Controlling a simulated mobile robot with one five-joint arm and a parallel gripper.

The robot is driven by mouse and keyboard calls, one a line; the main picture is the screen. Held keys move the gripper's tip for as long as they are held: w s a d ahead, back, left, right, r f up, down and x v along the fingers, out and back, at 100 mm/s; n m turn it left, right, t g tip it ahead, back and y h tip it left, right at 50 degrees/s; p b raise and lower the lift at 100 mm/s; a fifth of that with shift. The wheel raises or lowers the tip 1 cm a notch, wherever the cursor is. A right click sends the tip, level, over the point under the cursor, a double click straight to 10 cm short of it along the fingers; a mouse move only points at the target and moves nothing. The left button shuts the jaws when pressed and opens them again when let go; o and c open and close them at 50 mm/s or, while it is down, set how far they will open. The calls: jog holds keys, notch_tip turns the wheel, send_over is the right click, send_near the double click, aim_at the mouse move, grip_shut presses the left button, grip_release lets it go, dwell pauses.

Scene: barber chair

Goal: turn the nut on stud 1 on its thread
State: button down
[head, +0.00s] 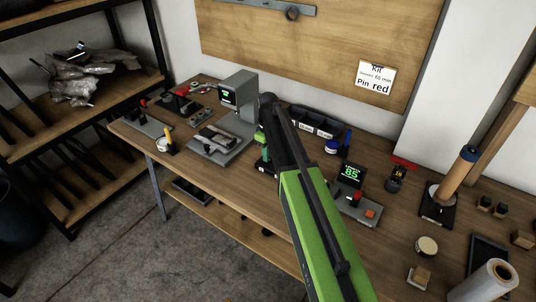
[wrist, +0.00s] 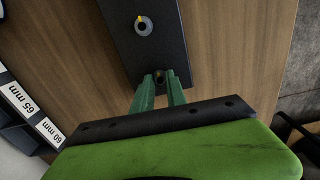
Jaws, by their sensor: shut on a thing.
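In the wrist view a dark plate (wrist: 150,52) lies on the wooden bench. A grey round nut (wrist: 144,26) with a yellow mark sits near its upper part, clear of my fingers. My gripper (wrist: 158,77) has its two green fingers down at the plate's near end, shut around a small dark nut on a stud (wrist: 159,77). The fingers hide most of this nut and its thread. I see no number on either stud. In the head view my arm covers most of the plate, and part of my green gripper (head: 263,150) shows beside it.
Black bins (wrist: 24,110) labelled 65 mm and 60 mm stand at the left in the wrist view. In the head view a grey device (head: 238,95) is left of my arm, and a display reading 85 (head: 350,174) is right. The bench (head: 225,180) is clear at its front edge.

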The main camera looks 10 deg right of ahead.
jog(key=c, duration=1.3)
grip_release()
jog(key=shift+c, duration=0.2)
notch_tip(320, 180, up, 18)
jog(key=p, duration=1.7)
jog(key=shift+f, duration=0.25)
jog(key=shift+f, duration=0.1)
